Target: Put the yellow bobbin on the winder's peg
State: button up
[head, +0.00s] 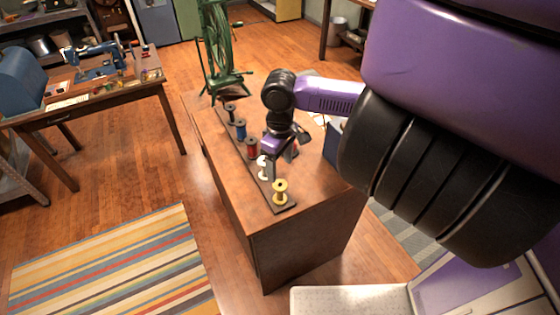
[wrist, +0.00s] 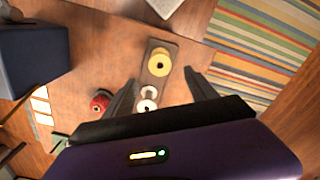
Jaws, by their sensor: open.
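The yellow bobbin (head: 280,192) stands upright at the near end of a dark strip (head: 285,208) on the wooden counter. It also shows in the wrist view (wrist: 160,62), just beyond my fingertips. My gripper (head: 278,168) is open and empty above the strip, close to the white bobbin (head: 262,167). In the wrist view, the white bobbin (wrist: 148,98) lies between the spread fingers (wrist: 159,77). A green wheeled device (head: 220,60), possibly the winder, stands at the counter's far end. I cannot make out its peg.
Red (head: 252,148), blue (head: 240,128) and black (head: 230,112) bobbins stand farther along the strip. A table (head: 95,100) with a sewing machine stands at left.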

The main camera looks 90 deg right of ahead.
aim_at(280, 182)
jog(key=shift+f+b, duration=2.75)
jog(key=shift+f, duration=1.35)
jog(key=c, duration=0.8)
jog(key=shift+r, duration=0.1)
